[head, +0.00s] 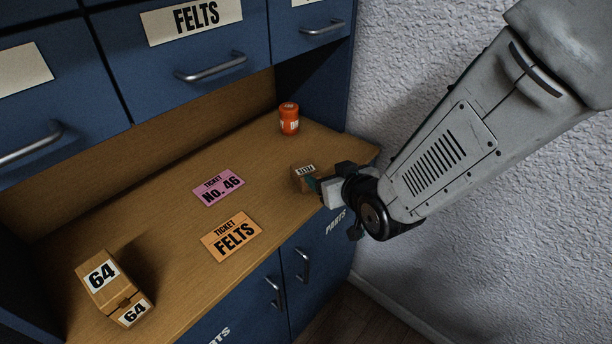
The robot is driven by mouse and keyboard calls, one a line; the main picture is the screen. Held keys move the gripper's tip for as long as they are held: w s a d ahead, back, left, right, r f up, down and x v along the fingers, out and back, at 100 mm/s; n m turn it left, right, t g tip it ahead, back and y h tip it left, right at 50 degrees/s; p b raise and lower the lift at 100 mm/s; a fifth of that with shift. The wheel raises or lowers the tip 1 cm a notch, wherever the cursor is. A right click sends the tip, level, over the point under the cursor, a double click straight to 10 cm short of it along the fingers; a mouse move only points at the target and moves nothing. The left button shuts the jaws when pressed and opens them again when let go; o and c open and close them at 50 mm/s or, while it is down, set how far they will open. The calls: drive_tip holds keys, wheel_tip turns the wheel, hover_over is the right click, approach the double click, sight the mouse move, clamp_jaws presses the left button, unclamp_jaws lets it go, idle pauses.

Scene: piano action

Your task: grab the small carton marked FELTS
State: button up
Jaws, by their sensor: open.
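A small brown carton (301,183) with a white label stands near the right end of the wooden counter. Its label is small and tilted here, and I cannot read it surely. My gripper (318,185) is at the carton's right side, with its jaws open. Part of the carton is hidden behind the gripper, and I cannot tell whether the fingers touch it. An orange ticket (231,236) reading FELTS lies flat on the counter, left of and nearer than the carton. A drawer label (196,17) above also reads FELTS.
A larger carton marked 64 (107,286) stands at the front left. An orange canister (289,118) stands behind the small carton. Blue drawers (170,70) overhang the back; a white wall (480,240) is at right.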

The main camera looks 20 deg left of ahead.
sight(305, 170)
drive_tip(key=shift+s+a+f+y, duration=0.3)
drive_tip(key=shift+a+f, duration=0.05)
drive_tip(key=shift+a, duration=0.35)
drive_tip(key=shift+a+f, duration=0.15)
drive_tip(key=shift+a, duration=0.2)
drive_tip(key=x, duration=0.7)
drive_tip(key=shift+a+f, duration=0.2)
drive_tip(key=c, duration=1.1)
drive_tip(key=shift+c, duration=0.2)
drive_tip(key=shift+r, duration=0.15)
